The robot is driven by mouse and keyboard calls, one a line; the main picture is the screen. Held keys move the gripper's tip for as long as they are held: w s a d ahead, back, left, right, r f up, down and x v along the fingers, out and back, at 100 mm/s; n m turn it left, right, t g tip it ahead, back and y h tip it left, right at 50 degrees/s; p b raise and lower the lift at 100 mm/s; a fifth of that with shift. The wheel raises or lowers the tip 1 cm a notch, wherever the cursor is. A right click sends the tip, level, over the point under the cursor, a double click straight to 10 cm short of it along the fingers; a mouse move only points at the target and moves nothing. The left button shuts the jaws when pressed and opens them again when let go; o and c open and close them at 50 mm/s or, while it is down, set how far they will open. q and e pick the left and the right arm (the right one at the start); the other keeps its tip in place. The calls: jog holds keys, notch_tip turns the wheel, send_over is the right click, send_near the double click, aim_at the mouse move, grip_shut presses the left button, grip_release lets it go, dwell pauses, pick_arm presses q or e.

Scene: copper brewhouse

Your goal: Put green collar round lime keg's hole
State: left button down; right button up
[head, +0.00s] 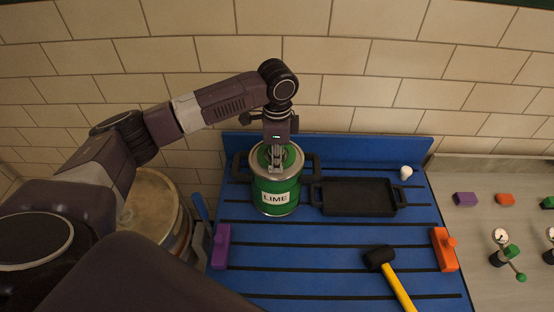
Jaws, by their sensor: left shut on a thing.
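The lime keg (266,197) stands upright on the blue slatted bench, silver with a green band and a white LIME label. My left gripper (276,166) points down over the keg's top and is shut on the green collar (291,156), which shows on both sides of the fingers. The collar is at or just above the keg's top; I cannot tell whether it touches. The hole is hidden under the gripper and collar. My right gripper is not in view.
The blue bench (320,235) also holds a black tray (358,196), a white plug (406,172), a purple block (221,246), an orange block (444,249) and a mallet (379,257). Small coloured parts and gauges (500,237) lie on the right counter. A tiled wall (380,60) closes the back.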

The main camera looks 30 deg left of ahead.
pick_arm(q)
jog(key=shift+f, duration=0.35)
dwell(0.4)
jog(key=c, duration=2)
grip_release()
jog(key=shift+r, duration=0.1)
